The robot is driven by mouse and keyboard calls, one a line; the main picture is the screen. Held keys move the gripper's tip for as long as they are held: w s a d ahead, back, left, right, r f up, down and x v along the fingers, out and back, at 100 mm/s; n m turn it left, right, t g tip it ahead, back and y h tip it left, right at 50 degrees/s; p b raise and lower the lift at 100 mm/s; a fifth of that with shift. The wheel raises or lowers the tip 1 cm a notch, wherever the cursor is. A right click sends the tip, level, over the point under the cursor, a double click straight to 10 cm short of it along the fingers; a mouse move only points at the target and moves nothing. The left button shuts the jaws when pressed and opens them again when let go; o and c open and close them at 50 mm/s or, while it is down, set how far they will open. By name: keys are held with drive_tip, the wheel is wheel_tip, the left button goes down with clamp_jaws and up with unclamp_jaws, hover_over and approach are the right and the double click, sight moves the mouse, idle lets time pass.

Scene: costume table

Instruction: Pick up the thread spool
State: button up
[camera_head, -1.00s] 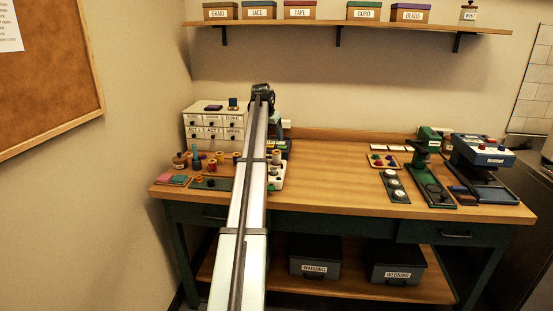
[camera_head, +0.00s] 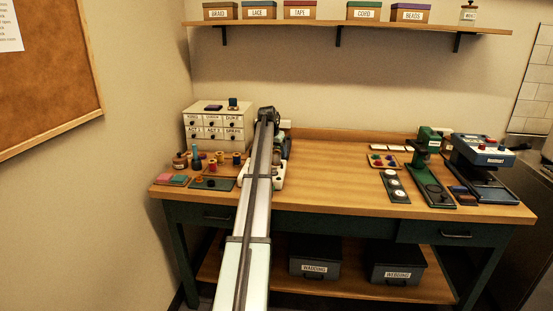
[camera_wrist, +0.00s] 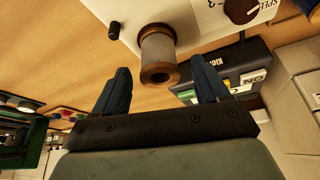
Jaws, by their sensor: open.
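A thread spool (camera_wrist: 158,47) with grey thread and brown ends shows in the wrist view, beside a white panel printed "SPEED". My gripper (camera_wrist: 163,67) is open in the wrist view, with one dark blue finger on either side of the spool's near end. The spool appears a little beyond the fingertips; I cannot tell if it lies between them. Nothing is held. In the head view my arm hides this spool and the gripper's fingers.
Labelled drawers (camera_head: 216,120) and several coloured spools (camera_head: 212,166) stand left of my arm. A dark switch box (camera_wrist: 226,70) sits close to the right finger. A bead tray (camera_head: 384,161) and green press (camera_head: 430,160) are at the right. The table's middle is clear.

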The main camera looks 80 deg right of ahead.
sight(277, 155)
drive_tip(key=shift+x, duration=1.55)
drive_tip(key=shift+c, duration=0.3)
drive_tip(key=shift+r, duration=0.1)
drive_tip(key=c, duration=1.1)
